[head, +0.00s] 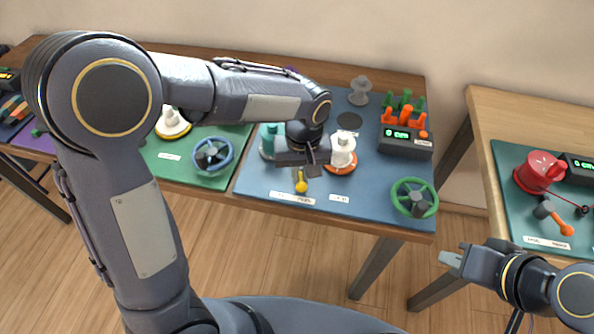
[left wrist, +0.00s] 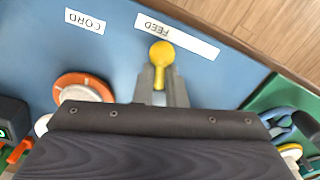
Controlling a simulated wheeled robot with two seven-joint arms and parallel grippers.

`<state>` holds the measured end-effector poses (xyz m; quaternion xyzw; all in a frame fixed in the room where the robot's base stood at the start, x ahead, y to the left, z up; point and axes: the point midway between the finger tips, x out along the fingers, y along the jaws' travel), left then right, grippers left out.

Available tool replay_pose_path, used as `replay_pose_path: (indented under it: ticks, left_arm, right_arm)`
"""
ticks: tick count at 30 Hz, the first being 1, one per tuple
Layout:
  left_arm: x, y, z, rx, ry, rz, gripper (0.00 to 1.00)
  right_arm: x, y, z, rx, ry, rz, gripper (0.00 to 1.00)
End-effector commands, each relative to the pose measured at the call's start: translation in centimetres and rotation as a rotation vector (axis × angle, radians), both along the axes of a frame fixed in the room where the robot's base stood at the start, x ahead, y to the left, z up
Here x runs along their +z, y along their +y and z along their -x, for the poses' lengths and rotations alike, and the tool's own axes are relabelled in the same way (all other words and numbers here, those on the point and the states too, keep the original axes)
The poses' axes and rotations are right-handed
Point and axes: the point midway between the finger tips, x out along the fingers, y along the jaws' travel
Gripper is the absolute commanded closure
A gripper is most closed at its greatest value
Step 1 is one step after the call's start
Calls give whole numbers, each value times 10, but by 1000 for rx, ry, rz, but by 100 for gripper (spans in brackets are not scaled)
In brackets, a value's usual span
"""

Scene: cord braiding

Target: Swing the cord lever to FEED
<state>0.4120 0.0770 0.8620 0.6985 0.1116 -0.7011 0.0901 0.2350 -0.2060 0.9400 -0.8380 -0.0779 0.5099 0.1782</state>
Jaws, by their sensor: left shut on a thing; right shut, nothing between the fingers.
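The cord lever shows as a yellow round knob (head: 301,186) on the blue board, near the front edge of the middle table. In the left wrist view the knob (left wrist: 161,52) sticks out past my finger ends, beside the word FEED on a white label strip (left wrist: 190,42). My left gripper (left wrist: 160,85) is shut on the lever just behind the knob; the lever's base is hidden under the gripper. A smaller label reading CORD (left wrist: 84,21) lies beside the strip. My right gripper (head: 452,259) is shut and empty, over the floor between the tables.
An orange-based white bottle-like part (head: 342,153) stands close right of my left gripper. A green handwheel (head: 414,198) and a display box (head: 405,143) with orange and green pegs are further right. A blue handwheel (head: 213,156) is on the green board at left.

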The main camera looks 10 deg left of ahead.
Motion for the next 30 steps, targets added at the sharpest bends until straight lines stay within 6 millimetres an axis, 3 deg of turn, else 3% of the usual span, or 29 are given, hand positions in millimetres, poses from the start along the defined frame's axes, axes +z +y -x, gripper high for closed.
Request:
replay_pose_path:
  ticks: [12,30]
  left_arm:
    - [-1,-7,0,213,9,-3,100]
    - [-2,-9,-1,255,10,-1,100]
  right_arm:
    - [3,0,0,0,0,0,100]
    - [3,0,0,0,0,0,100]
